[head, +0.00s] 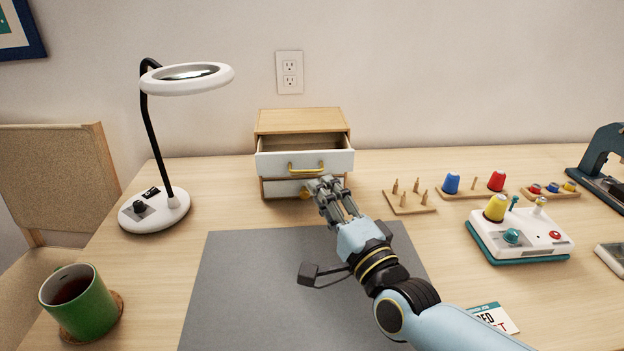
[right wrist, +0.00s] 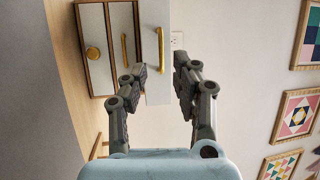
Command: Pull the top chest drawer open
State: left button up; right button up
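The small wooden chest (head: 302,121) stands at the back of the table, against the wall. Its top drawer (head: 270,164) is pulled out, with its white front forward and its empty-looking inside showing. The drawer's brass handle (head: 306,168) is free of the fingers; it also shows in the right wrist view (right wrist: 160,50). My right gripper (head: 325,186) is in front of the chest, just below and right of the handle. In the right wrist view its fingers (right wrist: 162,72) are spread apart with nothing between them. My left gripper is out of view.
A lower drawer front (head: 283,188) is partly hidden by my gripper. A magnifier lamp (head: 155,207) stands left of the chest. A peg board (head: 410,204) and a thread device (head: 520,240) stand right. A grey mat (head: 240,280) lies in front; a green mug (head: 80,305) is front left.

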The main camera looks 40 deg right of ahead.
jog(key=v, duration=0.5)
jog(key=shift+s+a, duration=0.1)
jog(key=shift+s, duration=0.3)
